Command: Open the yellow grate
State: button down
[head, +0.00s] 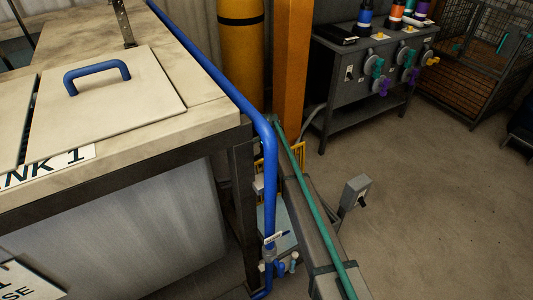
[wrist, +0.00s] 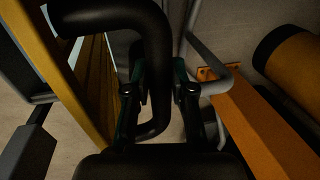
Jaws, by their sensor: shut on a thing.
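The yellow grate (head: 257,163) shows in the head view only as a small strip of yellow bars, mostly hidden behind the blue pipe. In the wrist view a yellow frame edge (wrist: 62,75) with brownish slats beside it runs down the left; I cannot tell for certain that it is the grate. My gripper (wrist: 160,98) is in the middle of the wrist view, its two dark fingers shut around a dark curved bar (wrist: 154,45) that looks like a handle. My gripper is not discernible in the head view.
The tank (head: 190,120) and blue pipe (head: 215,75) stand close by on the left. An orange post (head: 291,60) shows beyond them and at the wrist view's right (wrist: 255,125). A grey switch box (head: 356,190) stands right of a green rail (head: 310,195).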

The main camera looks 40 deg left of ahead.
jog(key=shift+w+a+r, duration=0.1)
jog(key=shift+w+a, duration=0.2)
jog(key=shift+a, duration=0.3)
jog(key=c, duration=1.1)
grip_release()
jog(key=shift+a, duration=0.1)
jog(key=shift+o, duration=0.6)
jog(key=shift+s, duration=0.1)
jog(key=shift+d, duration=0.2)
notch_tip(320, 180, up, 12)
jog(key=s+d, duration=0.1)
jog(key=d, duration=0.1)
jog(key=shift+f, duration=0.25)
jog(key=shift+d, duration=0.1)
